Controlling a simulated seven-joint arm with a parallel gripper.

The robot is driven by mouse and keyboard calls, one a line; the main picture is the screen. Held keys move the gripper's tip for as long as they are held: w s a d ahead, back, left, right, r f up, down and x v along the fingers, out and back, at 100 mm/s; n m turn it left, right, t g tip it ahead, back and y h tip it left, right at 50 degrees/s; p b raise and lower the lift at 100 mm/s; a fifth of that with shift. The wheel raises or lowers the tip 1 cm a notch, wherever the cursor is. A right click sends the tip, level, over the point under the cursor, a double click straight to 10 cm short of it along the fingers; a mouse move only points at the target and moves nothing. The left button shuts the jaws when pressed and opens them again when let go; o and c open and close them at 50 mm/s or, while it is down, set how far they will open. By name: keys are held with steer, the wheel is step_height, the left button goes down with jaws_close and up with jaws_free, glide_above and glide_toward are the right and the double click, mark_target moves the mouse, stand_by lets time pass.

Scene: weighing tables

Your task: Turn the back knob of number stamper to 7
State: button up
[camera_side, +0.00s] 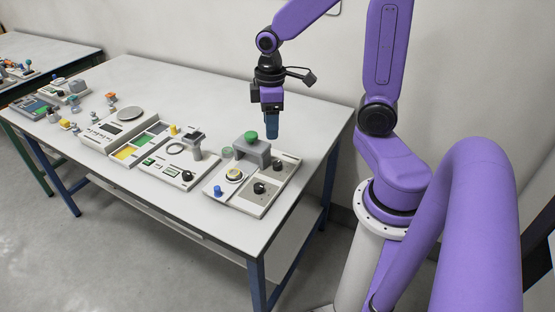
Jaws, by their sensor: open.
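What looks like the number stamper is a light panel (243,207) at the right end of the white table. It carries a grey block with a green top (251,137). Two black knobs sit on dark plates along its right side: the back knob (278,163) and the front knob (259,188). Their number marks are too small to read. My gripper (271,134) points down above the back of the panel, with its blue fingers open and nothing seen between them. It looks apart from the knobs; the exact height gap cannot be told.
The panel also has a round yellow dial (234,174) and a blue knob (218,190). To its left stand a panel with a ring and black knob (187,175), and a scale (130,114).

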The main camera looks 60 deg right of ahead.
steer(key=m, duration=0.2)
glide_above(277, 163)
steer(key=f, duration=0.1)
step_height(277, 163, down, 18)
steer(key=shift+r, duration=0.1)
stand_by(0.5)
steer(key=c, duration=1.1)
